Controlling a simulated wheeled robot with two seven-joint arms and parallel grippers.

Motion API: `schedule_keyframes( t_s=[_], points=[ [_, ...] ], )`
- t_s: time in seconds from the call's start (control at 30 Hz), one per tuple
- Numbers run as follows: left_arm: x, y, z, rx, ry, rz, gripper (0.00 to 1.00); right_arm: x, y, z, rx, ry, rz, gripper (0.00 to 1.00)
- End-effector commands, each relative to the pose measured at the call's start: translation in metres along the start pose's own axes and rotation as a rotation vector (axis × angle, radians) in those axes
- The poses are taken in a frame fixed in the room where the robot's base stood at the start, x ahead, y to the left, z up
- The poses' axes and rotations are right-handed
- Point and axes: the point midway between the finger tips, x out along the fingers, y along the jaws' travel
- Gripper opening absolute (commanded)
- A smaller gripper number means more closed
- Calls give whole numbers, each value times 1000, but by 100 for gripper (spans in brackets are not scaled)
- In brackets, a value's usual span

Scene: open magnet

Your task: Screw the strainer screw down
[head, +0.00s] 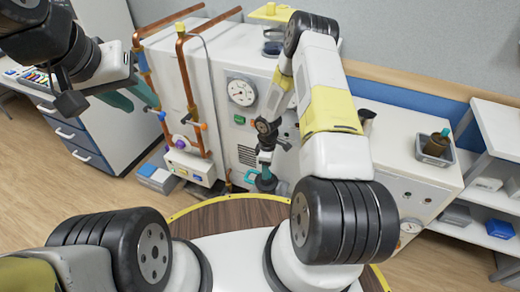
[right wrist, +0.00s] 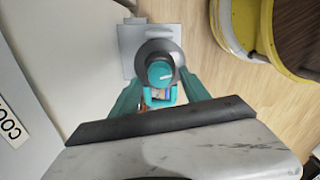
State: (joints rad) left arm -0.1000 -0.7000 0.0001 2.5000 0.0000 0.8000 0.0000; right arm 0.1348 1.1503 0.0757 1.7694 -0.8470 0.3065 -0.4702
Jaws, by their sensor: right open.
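A round grey fitting with a teal knob, which looks like the strainer screw (right wrist: 160,72), shows in the right wrist view. The knob has a white mark on its face. My right gripper (right wrist: 162,96) is open, its two teal fingers on either side of the screw; I cannot tell whether they touch it. In the head view my right gripper (head: 265,180) is low in front of the white machine, and the screw cannot be made out there. My left gripper (head: 120,98) is raised at the upper left, partly hidden by its own arm, with its opening unclear.
The white machine (head: 238,130) with copper pipes (head: 190,85) and a gauge (head: 241,92) stands behind my right gripper. Shelves (head: 490,190) stand at right.

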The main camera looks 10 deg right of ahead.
Motion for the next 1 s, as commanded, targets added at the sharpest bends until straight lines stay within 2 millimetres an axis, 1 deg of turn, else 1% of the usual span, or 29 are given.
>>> schedule_keyframes(
  t_s=[0.03, 0.2, 0.47, 0.5, 0.57, 0.6, 0.73, 0.77, 1.0],
  points=[
    [0, 0, 0, 0, 0, 0, 36, 7, 0, 0, 0, -1, -1, 54],
    [0, 0, 0, 0, 0, 0, 36, 18, 0, 0, 0, 0, 0, 54],
    [0, 0, 0, 0, 0, 0, 36, 18, 0, 0, 1, 0, 1, 54],
    [0, 0, 0, 0, 0, 0, 36, 18, 0, 0, 1, 0, 1, 46],
    [0, 0, 0, 0, 0, 0, 36, 18, 0, 0, 1, 0, 1, 35],
    [0, 0, 0, 0, 0, 0, 36, 18, 0, 0, 1, 0, 1, 27],
    [0, 0, 0, 0, 0, 0, 36, 18, 0, 0, 1, 0, 1, 1],
    [0, 0, 0, 0, 0, 0, 36, 18, 0, 0, 1, 0, 1, 0],
    [0, 0, 0, 0, 0, 0, 36, 18, 0, 0, 17, 0, 1, 0]
  ],
)
